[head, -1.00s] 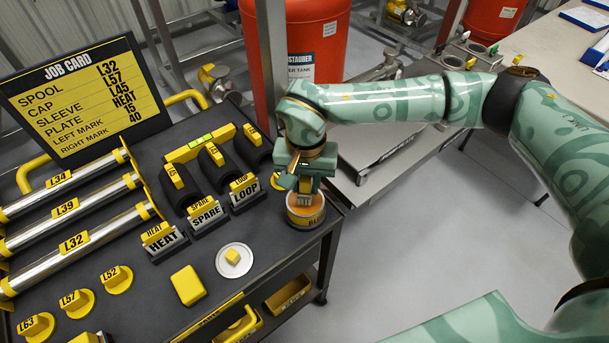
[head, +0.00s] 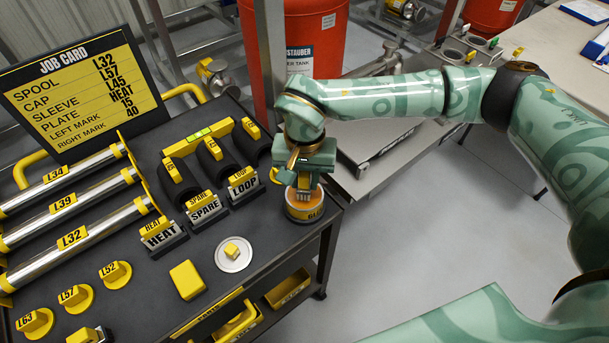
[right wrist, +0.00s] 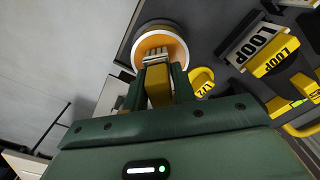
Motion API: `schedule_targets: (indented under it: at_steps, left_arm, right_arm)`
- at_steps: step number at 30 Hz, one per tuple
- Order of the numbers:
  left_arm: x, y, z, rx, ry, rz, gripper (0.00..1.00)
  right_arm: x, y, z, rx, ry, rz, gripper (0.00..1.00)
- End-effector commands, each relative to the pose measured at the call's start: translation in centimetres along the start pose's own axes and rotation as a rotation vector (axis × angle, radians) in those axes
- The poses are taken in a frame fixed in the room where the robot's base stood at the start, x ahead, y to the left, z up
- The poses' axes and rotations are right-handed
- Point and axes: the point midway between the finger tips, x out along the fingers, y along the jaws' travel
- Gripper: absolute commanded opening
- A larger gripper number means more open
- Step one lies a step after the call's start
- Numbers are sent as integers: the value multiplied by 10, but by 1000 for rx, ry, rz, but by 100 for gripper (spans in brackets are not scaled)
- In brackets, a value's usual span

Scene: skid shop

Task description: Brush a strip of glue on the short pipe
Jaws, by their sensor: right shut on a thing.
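My right gripper (head: 304,180) is at the table's right corner, shut on a brush. The brush (right wrist: 157,82) has a yellow handle and pale bristles pointing into the mouth of a round glue pot (head: 304,212). The pot has orange contents; in the right wrist view its rim (right wrist: 178,34) surrounds the bristle end. How deep the bristles sit is hidden. Steel pipes tagged L34 (head: 75,177), L39 (head: 80,205) and L32 (head: 95,236) lie on the left of the table; which is the short pipe is not marked. My left gripper is not in view.
A job card (head: 80,90) stands at the back left. Black sleeves (head: 212,165) and HEAT, SPARE and LOOP plates (head: 205,207) stand left of the pot. Yellow caps (head: 115,274), a yellow block (head: 187,279) and a white dish (head: 222,262) lie in front.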

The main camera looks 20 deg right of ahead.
Motion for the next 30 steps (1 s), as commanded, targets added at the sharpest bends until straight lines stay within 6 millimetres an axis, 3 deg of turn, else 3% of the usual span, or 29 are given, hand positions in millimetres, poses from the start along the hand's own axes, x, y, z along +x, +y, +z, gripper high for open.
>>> schedule_targets:
  at_steps: [30]
  left_arm:
    - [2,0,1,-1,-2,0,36]
  right_arm:
    - [7,0,0,0,0,0,8]
